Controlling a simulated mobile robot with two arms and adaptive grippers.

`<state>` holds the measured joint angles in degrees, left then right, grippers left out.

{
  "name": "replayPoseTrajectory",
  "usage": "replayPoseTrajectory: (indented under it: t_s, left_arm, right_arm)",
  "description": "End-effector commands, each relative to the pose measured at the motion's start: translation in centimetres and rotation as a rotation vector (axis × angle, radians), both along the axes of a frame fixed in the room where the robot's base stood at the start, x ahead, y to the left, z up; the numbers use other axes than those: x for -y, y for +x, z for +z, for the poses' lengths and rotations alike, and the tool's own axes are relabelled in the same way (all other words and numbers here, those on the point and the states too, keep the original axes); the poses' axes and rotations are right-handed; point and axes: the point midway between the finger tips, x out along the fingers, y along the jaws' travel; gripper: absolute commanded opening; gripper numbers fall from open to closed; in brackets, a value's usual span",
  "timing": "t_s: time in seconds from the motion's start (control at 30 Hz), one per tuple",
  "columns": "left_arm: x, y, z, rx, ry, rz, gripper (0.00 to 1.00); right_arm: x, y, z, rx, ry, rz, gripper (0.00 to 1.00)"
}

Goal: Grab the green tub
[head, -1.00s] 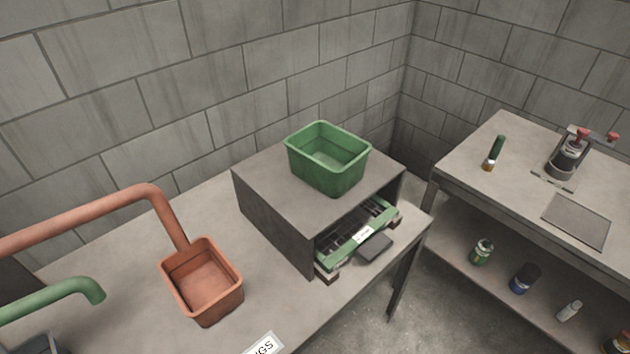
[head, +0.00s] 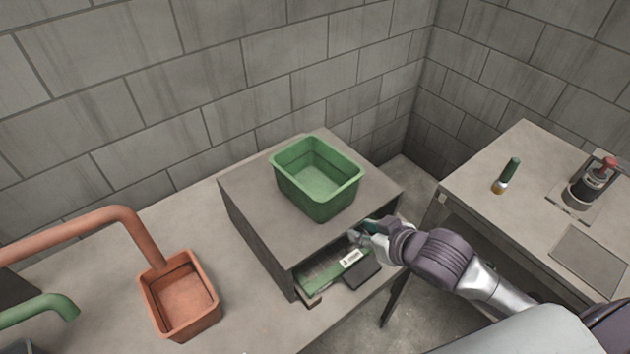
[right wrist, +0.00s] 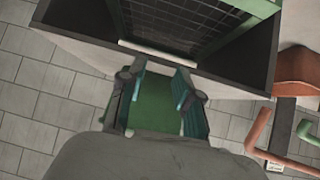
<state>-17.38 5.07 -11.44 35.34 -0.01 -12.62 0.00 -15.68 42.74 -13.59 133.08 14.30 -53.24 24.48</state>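The green tub (head: 318,188), an open rectangular bin, stands upright on top of the grey cabinet (head: 255,205) in the head view. My right gripper (head: 360,232) is just in front of the cabinet's right front side, near the open drawer, below and right of the tub and apart from it. No object is held. My left gripper is out of view.
An orange tub (head: 180,297) under an orange pipe (head: 75,232) stands left on the table. A second table (head: 470,192) stands right across a gap.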

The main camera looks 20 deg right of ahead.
Motion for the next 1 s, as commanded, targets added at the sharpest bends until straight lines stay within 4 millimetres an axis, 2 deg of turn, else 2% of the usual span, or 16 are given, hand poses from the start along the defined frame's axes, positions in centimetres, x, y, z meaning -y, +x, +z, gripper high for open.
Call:
replayPoseTrajectory:
  t_s: [0.03, 0.2, 0.3, 0.43, 0.53, 0.67, 1.0]
  left_arm:
    - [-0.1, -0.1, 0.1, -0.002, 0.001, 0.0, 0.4]
    - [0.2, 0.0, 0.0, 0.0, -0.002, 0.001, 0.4]
    - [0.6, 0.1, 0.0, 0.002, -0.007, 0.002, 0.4]
    - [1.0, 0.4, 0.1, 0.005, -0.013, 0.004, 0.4]
    - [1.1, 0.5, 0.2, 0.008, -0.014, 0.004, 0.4]
    - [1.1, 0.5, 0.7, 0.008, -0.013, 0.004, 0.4]
    - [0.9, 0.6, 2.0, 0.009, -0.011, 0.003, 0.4]
  right_arm:
    - [0.4, 1.2, 1.9, 0.049, 0.007, 0.031, 0.33]
    - [2.0, 4.9, 6.8, 0.164, 0.096, 0.096, 0.33]
    - [2.9, 6.1, 9.1, 0.2, 0.138, 0.12, 0.33]
    - [3.6, 6.9, 11.1, 0.225, 0.176, 0.136, 0.33]
    - [3.8, 7.5, 11.8, 0.235, 0.192, 0.138, 0.33]
    - [3.4, 8.7, 11.6, 0.239, 0.201, 0.135, 0.33]
    - [0.9, 13.6, 9.3, 0.235, 0.196, 0.139, 0.33]
